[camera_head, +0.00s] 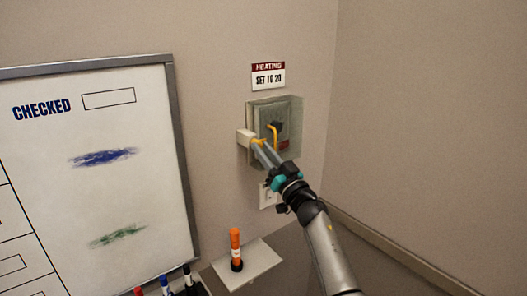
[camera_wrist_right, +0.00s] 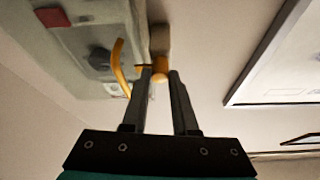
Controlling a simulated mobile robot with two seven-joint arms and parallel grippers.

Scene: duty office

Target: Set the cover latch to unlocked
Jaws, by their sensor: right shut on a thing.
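A grey heating control box with a clear cover (camera_head: 283,108) is fixed to the wall under a sign. A light latch block (camera_head: 244,137) sits at the cover's left edge, with a small orange latch knob (camera_wrist_right: 159,70) on it. My right gripper (camera_head: 257,143) reaches up from the lower right. Its fingers are closed around the orange knob, as the right wrist view shows. A curved yellow handle (camera_head: 275,136) stands out beside the right gripper, near a dark dial (camera_wrist_right: 99,59). The latch's exact setting cannot be read. My left gripper is not in view.
A heating sign (camera_head: 268,76) reading "SET TO 20" hangs above the box. A wall switch or socket plate (camera_head: 267,196) is partly behind my right arm. A whiteboard (camera_head: 120,205) fills the left.

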